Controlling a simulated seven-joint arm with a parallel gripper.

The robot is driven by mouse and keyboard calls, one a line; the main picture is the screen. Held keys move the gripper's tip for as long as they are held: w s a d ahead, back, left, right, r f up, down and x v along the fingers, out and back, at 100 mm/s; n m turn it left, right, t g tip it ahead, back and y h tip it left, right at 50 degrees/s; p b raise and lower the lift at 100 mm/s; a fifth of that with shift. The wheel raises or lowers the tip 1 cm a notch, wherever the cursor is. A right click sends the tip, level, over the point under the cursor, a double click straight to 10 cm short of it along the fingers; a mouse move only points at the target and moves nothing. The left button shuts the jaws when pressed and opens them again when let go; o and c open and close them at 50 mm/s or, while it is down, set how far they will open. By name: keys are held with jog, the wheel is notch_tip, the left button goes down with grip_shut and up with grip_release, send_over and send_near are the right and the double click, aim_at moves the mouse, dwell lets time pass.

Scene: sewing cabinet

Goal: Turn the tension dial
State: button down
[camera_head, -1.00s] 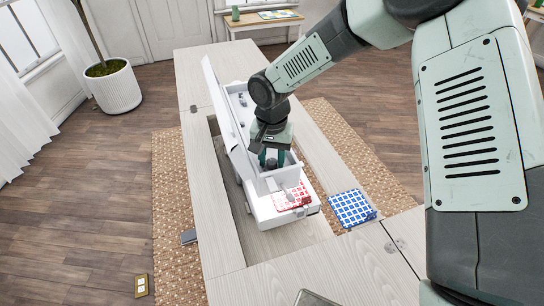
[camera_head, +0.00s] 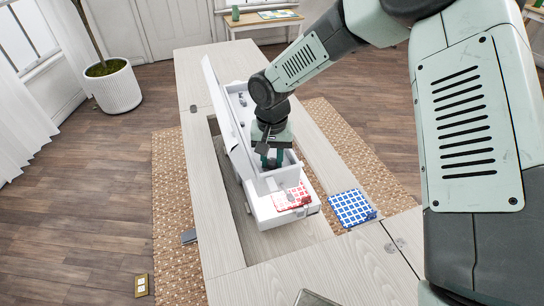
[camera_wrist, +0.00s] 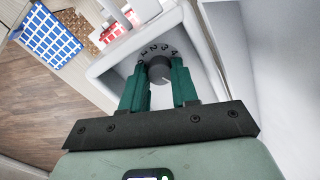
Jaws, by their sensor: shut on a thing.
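The tension dial (camera_wrist: 159,68) is a dark grey round knob with a ring of numbers beside it, on a white recessed face of the sewing machine (camera_wrist: 112,62). My gripper (camera_wrist: 159,88) has its two green fingers on either side of the dial, shut on it. In the head view my gripper (camera_head: 272,160) reaches down into the open top of the white sewing machine (camera_head: 262,205); the dial is hidden there.
A red checked cloth (camera_head: 290,196) lies on the machine's near end. A blue checked cloth (camera_head: 352,208) lies on the cabinet top (camera_head: 300,265). A raised white panel (camera_head: 222,105) stands close left of my gripper.

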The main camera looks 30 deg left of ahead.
jog(key=n, duration=1)
jog(key=shift+r+n, duration=0.1)
jog(key=shift+n, duration=0.3)
jog(key=n, duration=1.1)
dwell(0.3)
jog(key=c, duration=1.1)
grip_release()
